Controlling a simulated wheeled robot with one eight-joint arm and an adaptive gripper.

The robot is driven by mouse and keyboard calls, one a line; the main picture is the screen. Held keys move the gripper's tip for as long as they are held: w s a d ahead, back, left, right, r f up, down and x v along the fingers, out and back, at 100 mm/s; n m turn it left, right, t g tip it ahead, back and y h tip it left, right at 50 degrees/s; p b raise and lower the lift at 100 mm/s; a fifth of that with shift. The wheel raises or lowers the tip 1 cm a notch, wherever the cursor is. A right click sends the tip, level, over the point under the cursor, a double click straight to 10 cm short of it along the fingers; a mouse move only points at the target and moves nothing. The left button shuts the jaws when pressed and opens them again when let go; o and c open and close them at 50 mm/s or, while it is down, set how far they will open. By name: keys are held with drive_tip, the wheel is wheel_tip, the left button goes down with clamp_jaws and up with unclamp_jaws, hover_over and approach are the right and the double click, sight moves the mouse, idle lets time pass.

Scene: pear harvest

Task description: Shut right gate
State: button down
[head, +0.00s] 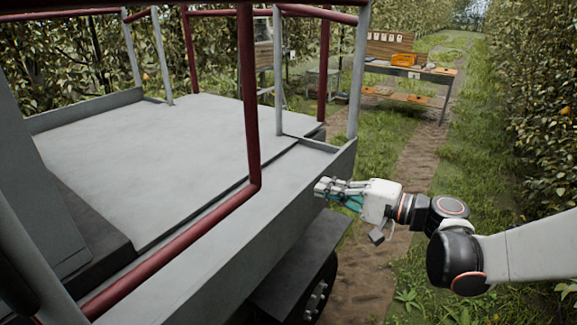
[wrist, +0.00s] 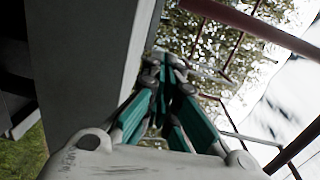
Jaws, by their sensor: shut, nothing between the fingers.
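A grey flat platform (head: 190,150) with red and grey tube railings fills the left of the head view. A red post-and-rail section (head: 252,100) bends along the near right side, with a gap between it and the grey posts at the far right corner (head: 362,60). I cannot tell for certain which rail is the right gate. My gripper (head: 322,188) is shut and empty, beside the platform's far right side. In the wrist view the teal-padded gripper (wrist: 166,62) points along a grey side wall (wrist: 95,60); a red rail (wrist: 255,25) crosses the upper right.
A wheel (head: 316,298) and dark step sit below the platform. Fruit trees (head: 530,90) line the right. Grass and path (head: 400,165) are open beyond the gripper.

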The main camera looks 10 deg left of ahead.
drive_tip(key=a+b, duration=0.2)
drive_tip(key=a, duration=0.9)
drive_tip(key=shift+w+a+r, duration=0.15)
drive_tip(key=shift+w+a, duration=0.05)
drive_tip(key=shift+a, duration=0.15)
